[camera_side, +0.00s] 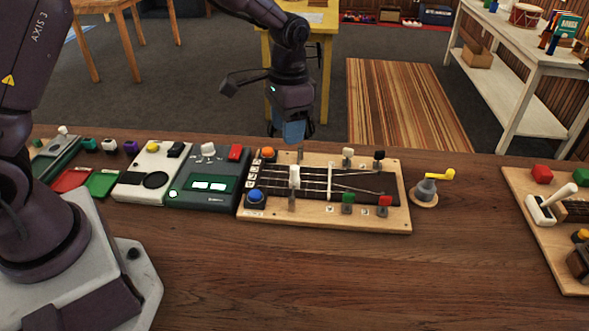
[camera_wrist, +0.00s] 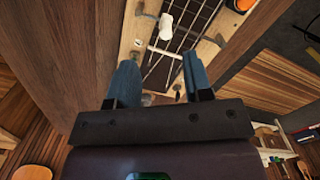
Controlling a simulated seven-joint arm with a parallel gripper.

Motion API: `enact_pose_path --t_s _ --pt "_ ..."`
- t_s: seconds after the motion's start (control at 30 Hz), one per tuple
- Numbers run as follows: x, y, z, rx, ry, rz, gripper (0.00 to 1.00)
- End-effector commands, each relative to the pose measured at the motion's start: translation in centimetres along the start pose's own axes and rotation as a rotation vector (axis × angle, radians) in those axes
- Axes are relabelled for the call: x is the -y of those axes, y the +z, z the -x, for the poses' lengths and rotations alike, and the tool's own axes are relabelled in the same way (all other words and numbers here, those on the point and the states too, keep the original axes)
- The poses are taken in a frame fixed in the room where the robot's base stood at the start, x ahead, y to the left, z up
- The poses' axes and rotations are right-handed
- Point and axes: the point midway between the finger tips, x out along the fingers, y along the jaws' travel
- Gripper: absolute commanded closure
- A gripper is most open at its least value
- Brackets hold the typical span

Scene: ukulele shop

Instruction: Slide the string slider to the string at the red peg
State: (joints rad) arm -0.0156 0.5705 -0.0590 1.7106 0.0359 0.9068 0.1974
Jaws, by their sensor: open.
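The string slider, a white upright block (camera_side: 294,176), stands over the strings near the board's left end. It also shows in the wrist view (camera_wrist: 166,25), beyond my fingertips. The red peg (camera_side: 385,201) is at the board's front right corner. Green (camera_side: 348,197), white (camera_side: 348,152) and black (camera_side: 379,155) pegs stand nearby. Which string meets the red peg is hard to make out. My gripper (camera_side: 292,131) is open and empty, above the board's far edge, behind the slider; its blue fingers are apart in the wrist view (camera_wrist: 161,60).
An orange button (camera_side: 267,152) and a blue button (camera_side: 255,197) sit at the board's left end. A dark green device (camera_side: 208,180) stands close to the left. A grey crank with a yellow handle (camera_side: 428,188) stands to the right. The front bench is bare.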

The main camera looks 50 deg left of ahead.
Motion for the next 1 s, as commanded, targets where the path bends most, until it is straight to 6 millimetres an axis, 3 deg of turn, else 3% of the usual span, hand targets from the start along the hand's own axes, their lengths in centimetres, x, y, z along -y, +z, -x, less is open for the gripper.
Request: enact_pose_path --t_s 0.1,0.27,0.7,1.0 --pt "0.4 -1.8 1.1 -0.048 -0.014 -0.04 0.54" --pt "0.4 -1.6 -0.3 -0.039 -0.013 -0.061 0.54" --pt "0.5 -1.9 -8.9 -0.038 -0.013 -0.059 0.54" --pt "0.5 -2.1 -11.7 -0.042 -0.014 -0.058 0.54"
